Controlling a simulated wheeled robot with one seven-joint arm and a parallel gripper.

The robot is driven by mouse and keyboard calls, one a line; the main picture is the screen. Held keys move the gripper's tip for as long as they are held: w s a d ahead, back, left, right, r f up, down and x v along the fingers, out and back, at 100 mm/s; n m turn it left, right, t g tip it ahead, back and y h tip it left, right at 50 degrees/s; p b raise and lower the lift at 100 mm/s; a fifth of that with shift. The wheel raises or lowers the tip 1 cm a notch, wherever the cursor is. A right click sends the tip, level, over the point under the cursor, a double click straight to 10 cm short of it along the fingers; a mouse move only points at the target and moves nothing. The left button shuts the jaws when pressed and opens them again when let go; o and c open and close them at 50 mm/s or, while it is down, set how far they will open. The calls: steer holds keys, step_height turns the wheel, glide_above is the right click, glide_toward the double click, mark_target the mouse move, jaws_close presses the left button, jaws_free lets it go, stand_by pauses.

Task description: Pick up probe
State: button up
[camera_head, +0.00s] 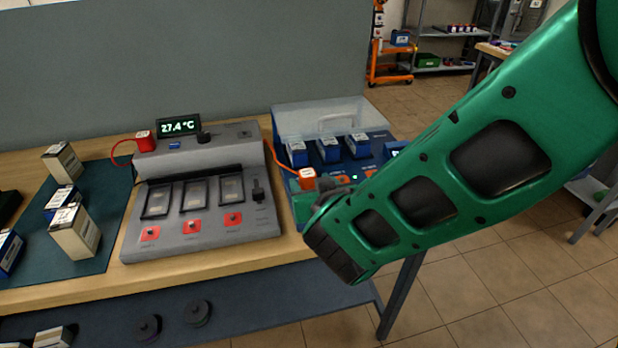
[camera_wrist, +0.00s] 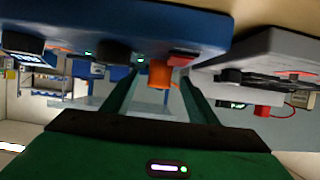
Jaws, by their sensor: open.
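An orange block with a white labelled top (camera_head: 307,178) and an orange cable is at the left edge of the blue station; it may be the probe, but I cannot tell for certain. In the wrist view the orange piece (camera_wrist: 159,75) shows between the fingers of my gripper (camera_wrist: 159,88), which are apart. I cannot tell whether they touch it. A similar red block (camera_head: 145,141) with a red cable sits at the grey console's back left. In the head view my arm's end mostly hides my gripper (camera_head: 306,204).
The grey console (camera_head: 262,222) stands left of my arm, with a temperature display (camera_head: 179,127) at its back. The blue station (camera_head: 372,143) holds several batteries under a raised clear lid (camera_head: 290,122). Boxes stand on a dark mat (camera_head: 118,215) at left.

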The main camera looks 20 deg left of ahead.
mark_target(310, 180)
steer(key=x, duration=0.4)
steer(key=shift+c, duration=0.3)
steer(key=c, duration=1.2)
